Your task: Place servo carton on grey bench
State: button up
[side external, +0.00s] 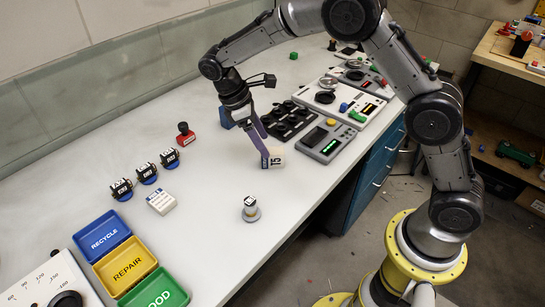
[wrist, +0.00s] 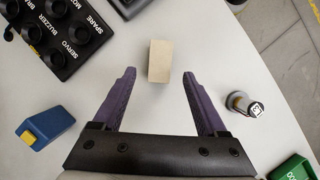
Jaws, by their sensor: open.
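A small pale carton (side external: 277,161) with dark "T5"-like lettering stands on the light grey bench (side external: 215,165), just beyond my fingertips. In the wrist view the carton (wrist: 159,61) shows a plain tan face, centred between the purple fingers and a little ahead of their tips. My gripper (side external: 262,146) is open, with its fingers pointing down at the carton; in the wrist view my gripper (wrist: 160,74) has a clear gap on both sides of it. One finger partly covers the carton in the side view. A second white carton (side external: 161,202) lies further left on the bench.
A black tray of round cups (side external: 290,120) and a grey meter (side external: 328,140) stand behind and right. A small silver-based item (side external: 250,209) stands in front. Bench around the carton is clear.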

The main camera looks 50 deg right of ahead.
aim_at(270, 150)
jog(key=shift+x, duration=3)
jog(key=shift+s+d, duration=0.15)
jog(key=shift+d, duration=0.05)
jog(key=shift+r, duration=0.1)
grip_shut()
